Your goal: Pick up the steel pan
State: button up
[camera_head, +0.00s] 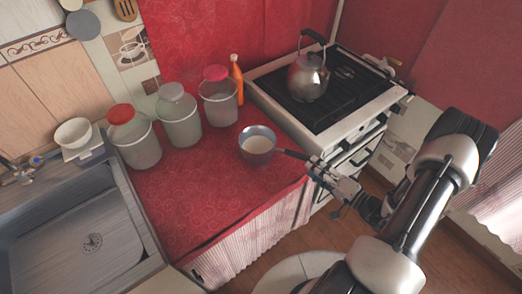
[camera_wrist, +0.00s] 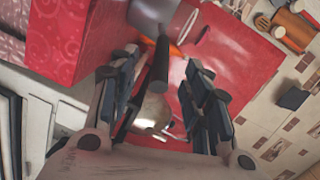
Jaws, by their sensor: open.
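The steel pan (camera_head: 257,142) stands on the red counter near its right edge, with its dark handle (camera_head: 292,154) pointing right, toward my gripper. My gripper (camera_head: 316,168) is just off the counter's edge, at the end of the handle. In the wrist view part of the steel pan (camera_wrist: 166,10) shows at the top. Its handle (camera_wrist: 159,66) runs down between the two spread fingers of my gripper (camera_wrist: 163,82), with space at the sides. The jaws are open and hold nothing.
Three lidded jars (camera_head: 179,118) stand behind the pan on the red counter (camera_head: 200,200), with an orange bottle (camera_head: 237,80) beside them. A kettle (camera_head: 308,76) sits on the stove (camera_head: 265,88) at the back right. A sink (camera_head: 75,240) is at the left. The counter's front is clear.

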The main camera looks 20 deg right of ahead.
aim_at(295, 153)
jog(key=b+x, duration=0.2)
jog(key=x, duration=0.7)
jog(key=shift+w+a+r, duration=0.15)
jog(key=shift+w, duration=0.25)
jog(key=shift+c, duration=0.5)
grip_shut()
jog(key=shift+r, duration=0.1)
